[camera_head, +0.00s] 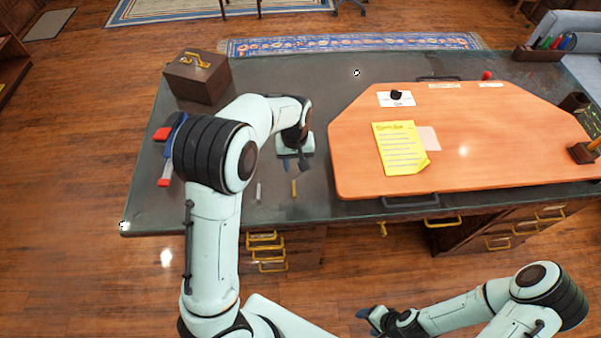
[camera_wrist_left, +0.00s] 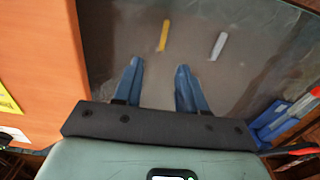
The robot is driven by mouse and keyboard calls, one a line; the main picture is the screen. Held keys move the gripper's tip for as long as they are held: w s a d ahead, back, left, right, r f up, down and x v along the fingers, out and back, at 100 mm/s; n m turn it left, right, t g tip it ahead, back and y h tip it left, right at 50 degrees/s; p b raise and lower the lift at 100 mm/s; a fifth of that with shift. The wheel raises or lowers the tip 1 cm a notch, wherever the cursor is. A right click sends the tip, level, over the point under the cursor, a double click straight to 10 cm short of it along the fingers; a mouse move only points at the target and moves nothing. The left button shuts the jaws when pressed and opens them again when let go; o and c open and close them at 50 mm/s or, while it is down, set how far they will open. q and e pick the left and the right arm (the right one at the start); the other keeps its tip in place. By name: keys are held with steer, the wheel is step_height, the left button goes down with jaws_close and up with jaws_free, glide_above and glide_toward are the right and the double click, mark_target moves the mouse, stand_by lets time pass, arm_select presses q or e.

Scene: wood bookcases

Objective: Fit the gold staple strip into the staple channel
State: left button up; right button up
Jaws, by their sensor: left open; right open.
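The gold staple strip (camera_head: 294,188) lies on the dark desk top near its front edge. It also shows in the left wrist view (camera_wrist_left: 164,36), just beyond my left fingertips. My left gripper (camera_head: 296,167) is open and empty above the desk; its blue fingers (camera_wrist_left: 160,68) point toward the strip without touching it. A blue and red object (camera_head: 165,152), apparently the stapler, lies at the desk's left side, partly hidden by my left arm. I cannot make out the staple channel. My right gripper (camera_head: 368,318) is open and empty, low in front of the desk.
A grey-white strip (camera_head: 258,191) lies left of the gold one. An orange desk board (camera_head: 365,150) with a yellow paper (camera_head: 400,146) fills the right side. A brown box (camera_head: 197,80) stands at the back left. The desk behind my left gripper is mostly clear.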

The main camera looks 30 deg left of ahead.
mark_target(294, 191)
arm_select(q)
steer(key=f, duration=0.2)
steer(key=s+f, duration=0.1)
steer(key=f, duration=0.4)
steer(key=shift+s+f, duration=0.25)
steer(key=shift+s, duration=0.15)
steer(key=f, duration=0.5)
steer(key=shift+w+f, duration=0.3)
steer(key=shift+s, duration=0.1)
arm_select(e)
steer(key=shift+s+f, duration=0.15)
steer(key=shift+s, duration=0.75)
arm_select(q)
jaws_close()
